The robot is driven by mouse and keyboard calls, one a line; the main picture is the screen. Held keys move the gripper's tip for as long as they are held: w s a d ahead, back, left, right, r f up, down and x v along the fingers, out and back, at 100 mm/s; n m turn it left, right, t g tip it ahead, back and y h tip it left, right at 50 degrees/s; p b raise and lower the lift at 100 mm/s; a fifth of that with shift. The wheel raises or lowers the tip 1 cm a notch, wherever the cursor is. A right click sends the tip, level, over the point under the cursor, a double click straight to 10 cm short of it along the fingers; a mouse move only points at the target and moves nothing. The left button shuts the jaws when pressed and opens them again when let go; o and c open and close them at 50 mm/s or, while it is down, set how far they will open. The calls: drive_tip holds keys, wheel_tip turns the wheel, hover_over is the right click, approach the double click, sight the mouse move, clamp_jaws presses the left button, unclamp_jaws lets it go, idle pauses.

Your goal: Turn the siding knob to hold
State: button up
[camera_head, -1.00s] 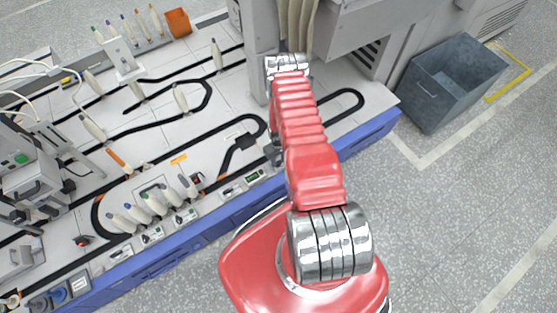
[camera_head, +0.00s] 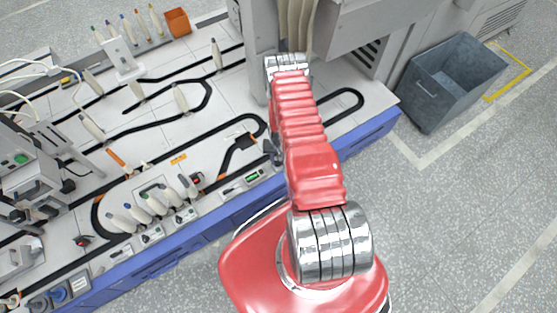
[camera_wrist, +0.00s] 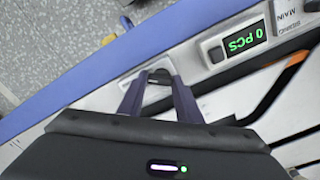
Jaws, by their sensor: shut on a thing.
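In the wrist view, the two dark fingers of my gripper (camera_wrist: 159,84) reach down to a pale panel strip along the blue table edge. They are shut on a small dark knob (camera_wrist: 158,76), of which only a little shows between the fingertips. I take it to be the siding knob; its label and setting cannot be read. In the head view, a dark part of my gripper (camera_head: 271,150) shows beside my red arm, over the table's front edge. My arm hides the knob there.
The white table (camera_head: 225,110) carries black track and several bobbins on the left. A grey bin (camera_head: 450,80) stands on the floor at right.

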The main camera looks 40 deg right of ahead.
drive_tip(key=m, duration=0.5)
drive_tip(key=shift+a+m, duration=0.1)
drive_tip(key=shift+m, duration=0.2)
drive_tip(key=m, duration=0.5)
idle(0.4)
drive_tip(key=o, duration=1)
drive_tip(key=shift+o, duration=0.2)
drive_tip(key=shift+r, duration=0.1)
wheel_tip(320, 180, up, 14)
drive_tip(key=shift+f, duration=0.25)
idle(0.5)
